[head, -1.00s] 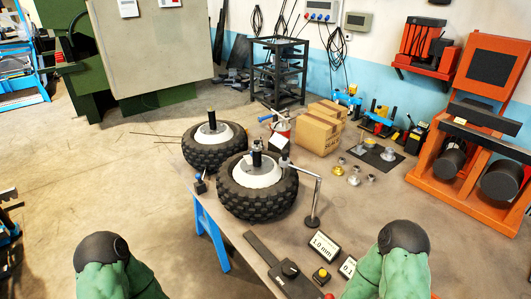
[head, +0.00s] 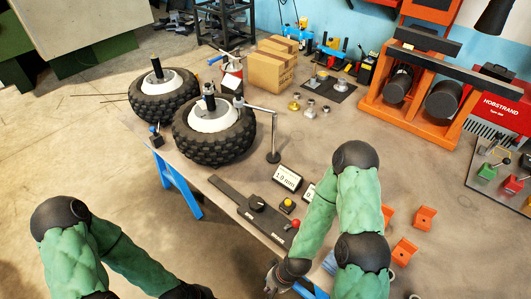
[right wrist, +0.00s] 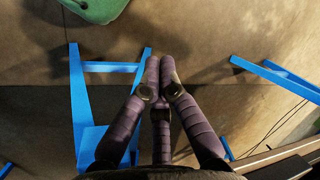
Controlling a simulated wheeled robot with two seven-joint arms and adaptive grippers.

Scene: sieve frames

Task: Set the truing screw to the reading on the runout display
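A small sign or display (head: 288,178) reads "1.0 mm" at the table's front edge. A second one (head: 308,192) beside it starts with "0." and is partly hidden by my right arm. A round black knob (head: 257,203) sits on a flat black bar; I cannot tell whether it is the truing screw. A red knob (head: 295,224) is at the bar's right end. My right gripper (right wrist: 160,62) appears shut and empty, below the table's front edge.
A yellow button (head: 287,205) is between bar and signs. Orange brackets (head: 425,217) lie right of my right arm. Cardboard boxes (head: 270,66) and an orange machine (head: 421,105) stand behind. Blue trestle legs (head: 180,187) show below the table, also in the right wrist view (right wrist: 80,100).

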